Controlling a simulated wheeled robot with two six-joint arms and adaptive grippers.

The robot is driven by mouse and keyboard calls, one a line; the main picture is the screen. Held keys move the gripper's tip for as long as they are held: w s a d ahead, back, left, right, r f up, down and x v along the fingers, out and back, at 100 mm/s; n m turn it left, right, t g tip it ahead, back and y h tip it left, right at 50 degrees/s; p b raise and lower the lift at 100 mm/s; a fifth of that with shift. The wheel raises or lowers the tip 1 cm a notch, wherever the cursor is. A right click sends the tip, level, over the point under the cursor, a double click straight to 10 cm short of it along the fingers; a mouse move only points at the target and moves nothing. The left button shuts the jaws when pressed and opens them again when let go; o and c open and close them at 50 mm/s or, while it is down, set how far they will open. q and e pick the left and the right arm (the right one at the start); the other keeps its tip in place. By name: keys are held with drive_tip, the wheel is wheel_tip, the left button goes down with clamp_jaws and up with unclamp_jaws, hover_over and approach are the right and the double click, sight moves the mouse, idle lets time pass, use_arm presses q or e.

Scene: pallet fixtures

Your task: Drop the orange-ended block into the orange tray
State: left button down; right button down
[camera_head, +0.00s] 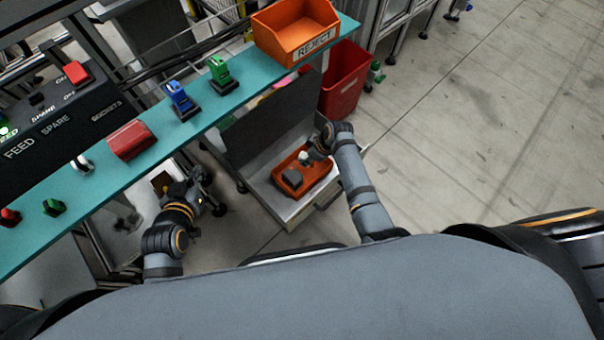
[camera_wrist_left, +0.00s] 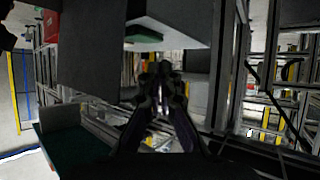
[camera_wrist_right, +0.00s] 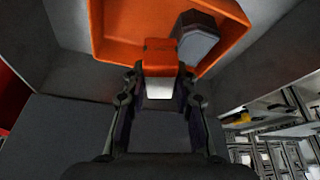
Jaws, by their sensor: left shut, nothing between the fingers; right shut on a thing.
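The orange tray (camera_head: 320,177) sits in an open grey drawer, and it fills the top of the right wrist view (camera_wrist_right: 105,35). A dark grey block (camera_head: 292,178) lies in it, also in the right wrist view (camera_wrist_right: 197,42). My right gripper (camera_head: 312,152) is shut on the orange-ended block (camera_wrist_right: 160,60), whose lower part looks white. It holds the block over the tray; I cannot tell the exact height. My left gripper (camera_head: 203,177) is shut and empty, away from the tray on the left; its closed fingers show in the left wrist view (camera_wrist_left: 160,90).
A teal shelf (camera_head: 185,132) crosses above, bearing an orange REJECT bin (camera_head: 298,32), blue (camera_head: 180,98) and green (camera_head: 220,72) items and a red block (camera_head: 131,140). A red bin (camera_head: 343,82) stands behind the drawer (camera_head: 296,213). The floor at right is clear.

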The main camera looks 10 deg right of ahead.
use_arm(q)
drive_tip(key=shift+w+r+t, duration=0.35)
drive_tip(key=shift+r+t, duration=0.05)
drive_tip(key=shift+r, duration=0.15)
use_arm(e)
drive_tip(key=shift+f, duration=0.1)
drive_tip(key=c, duration=1)
unclamp_jaws()
drive_tip(key=v, duration=1.2)
